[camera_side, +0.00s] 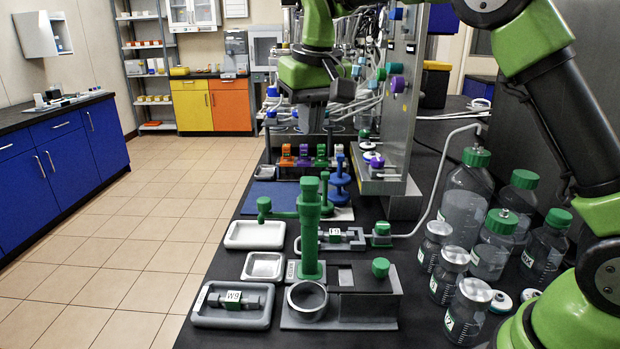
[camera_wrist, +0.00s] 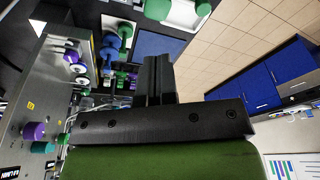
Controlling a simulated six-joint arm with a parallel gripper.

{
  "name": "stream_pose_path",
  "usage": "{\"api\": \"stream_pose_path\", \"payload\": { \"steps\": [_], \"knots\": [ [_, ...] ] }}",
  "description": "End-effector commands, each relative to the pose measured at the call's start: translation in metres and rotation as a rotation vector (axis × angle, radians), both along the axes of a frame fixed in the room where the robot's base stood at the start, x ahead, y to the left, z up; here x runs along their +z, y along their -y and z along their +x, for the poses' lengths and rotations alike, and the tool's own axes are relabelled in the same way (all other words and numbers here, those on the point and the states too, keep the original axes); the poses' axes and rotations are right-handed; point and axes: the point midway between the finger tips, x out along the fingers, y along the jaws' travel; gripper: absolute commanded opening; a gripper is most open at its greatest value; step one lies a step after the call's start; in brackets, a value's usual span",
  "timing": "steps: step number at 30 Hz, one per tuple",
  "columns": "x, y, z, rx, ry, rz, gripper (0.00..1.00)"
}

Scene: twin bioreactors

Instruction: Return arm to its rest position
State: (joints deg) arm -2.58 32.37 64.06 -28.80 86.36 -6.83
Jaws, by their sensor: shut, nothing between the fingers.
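My gripper (camera_wrist: 158,64) is shut and empty in the wrist view, its dark fingers together above the bench. In the side view my green and black arm comes in from the right and arches over the bench. Its green wrist hangs at the top centre, in front of the bioreactor station (camera_side: 404,95), and the fingers are hard to make out there. No object hangs from my arm.
Below stand a green upright holder (camera_side: 310,235), a tray with a W9 part (camera_side: 233,299) and white trays (camera_side: 255,235). Several green-capped bottles (camera_side: 465,205) crowd the right, near my arm's base. The floor (camera_side: 150,240) at left is clear.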

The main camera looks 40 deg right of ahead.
Motion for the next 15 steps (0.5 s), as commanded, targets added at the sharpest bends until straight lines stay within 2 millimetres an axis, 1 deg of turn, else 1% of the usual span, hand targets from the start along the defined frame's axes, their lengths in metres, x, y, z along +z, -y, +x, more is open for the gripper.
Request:
{"api": "stream_pose_path", "payload": {
  "steps": [2, 5, 8, 11, 12, 14, 15],
  "knots": [
    [0.001, 0.0, -0.001, 0.0, 0.002, 0.001, 0.0],
    [0.009, -0.001, -0.009, 0.002, 0.018, 0.012, 0.0],
    [0.026, -0.002, -0.03, 0.007, 0.056, 0.034, 0.0],
    [0.044, -0.004, -0.062, 0.008, 0.107, 0.069, 0.0],
    [0.05, -0.005, -0.077, 0.008, 0.131, 0.084, 0.0],
    [0.056, -0.007, -0.098, 0.008, 0.167, 0.105, 0.0],
    [0.058, -0.008, -0.113, 0.006, 0.19, 0.12, 0.0]
  ]
}}
